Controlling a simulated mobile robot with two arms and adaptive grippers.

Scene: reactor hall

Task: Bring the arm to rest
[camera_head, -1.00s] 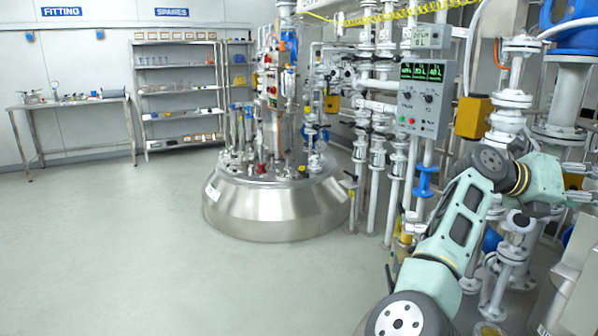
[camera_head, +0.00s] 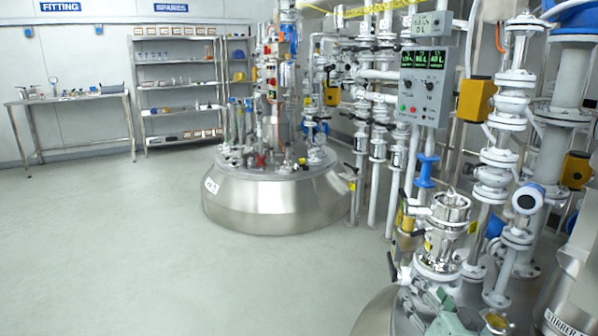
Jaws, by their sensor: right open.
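My right gripper (camera_head: 447,312) shows at the bottom edge, right of centre, as a pale green and dark shape partly cut off by the frame. It is open, and I see nothing held in it. It appears in front of a steel vessel top with a metal fitting (camera_head: 440,225); I cannot tell whether they touch. The rest of the right arm is out of view. My left gripper is not in view.
Pipes and valves (camera_head: 500,160) fill the right side, with a grey control panel (camera_head: 424,85) among them. A domed steel vessel (camera_head: 270,205) stands mid-room. A workbench (camera_head: 70,101) and shelves (camera_head: 180,97) line the back wall. The left floor is clear.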

